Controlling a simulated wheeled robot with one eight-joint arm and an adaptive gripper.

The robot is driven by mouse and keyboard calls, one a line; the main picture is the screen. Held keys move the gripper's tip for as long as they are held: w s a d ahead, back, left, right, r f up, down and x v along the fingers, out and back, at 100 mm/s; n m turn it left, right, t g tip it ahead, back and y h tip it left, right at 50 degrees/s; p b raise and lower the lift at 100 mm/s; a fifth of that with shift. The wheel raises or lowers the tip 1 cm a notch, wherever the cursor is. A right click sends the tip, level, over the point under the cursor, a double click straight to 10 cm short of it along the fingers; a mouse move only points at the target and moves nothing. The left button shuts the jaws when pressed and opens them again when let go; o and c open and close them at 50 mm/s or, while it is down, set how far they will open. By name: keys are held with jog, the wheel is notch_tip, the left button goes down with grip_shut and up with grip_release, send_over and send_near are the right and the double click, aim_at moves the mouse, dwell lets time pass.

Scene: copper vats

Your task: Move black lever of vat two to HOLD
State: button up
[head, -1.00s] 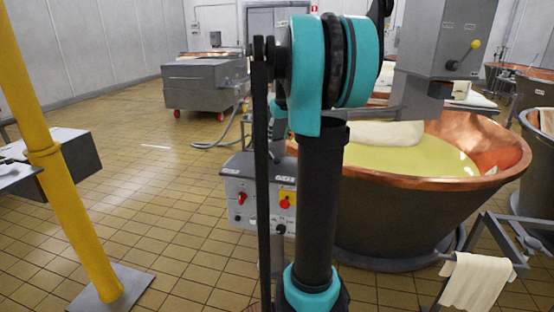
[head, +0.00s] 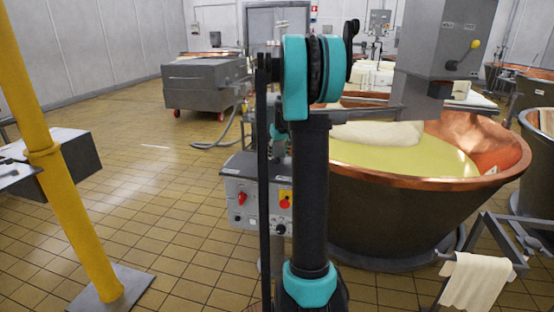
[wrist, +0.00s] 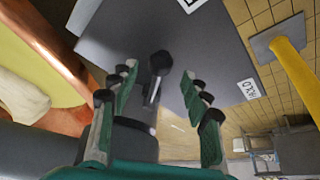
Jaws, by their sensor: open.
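The black lever (wrist: 160,64), a round dark knob on a metal stem, stands over the grey top of a control box (wrist: 115,35) in the wrist view. My gripper (wrist: 159,75) is open, its green fingers on either side of the lever with gaps on both sides. A HOLD label (wrist: 248,89) lies on the box to the right of the lever. Another label (wrist: 190,3) is cut off at the top edge. In the head view the control box (head: 240,205) stands beside the copper vat (head: 400,225); my arm hides the lever and most of my gripper there.
The vat holds yellow liquid (head: 455,160). A grey column (head: 420,70) with a yellow-knobbed lever (head: 475,45) rises over it. A yellow post (head: 65,215) stands at left, and a rack with a cloth (head: 475,280) at lower right.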

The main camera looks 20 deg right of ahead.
aim_at(277, 158)
jog(key=shift+x, duration=1.75)
jog(key=shift+c, duration=0.6)
grip_shut()
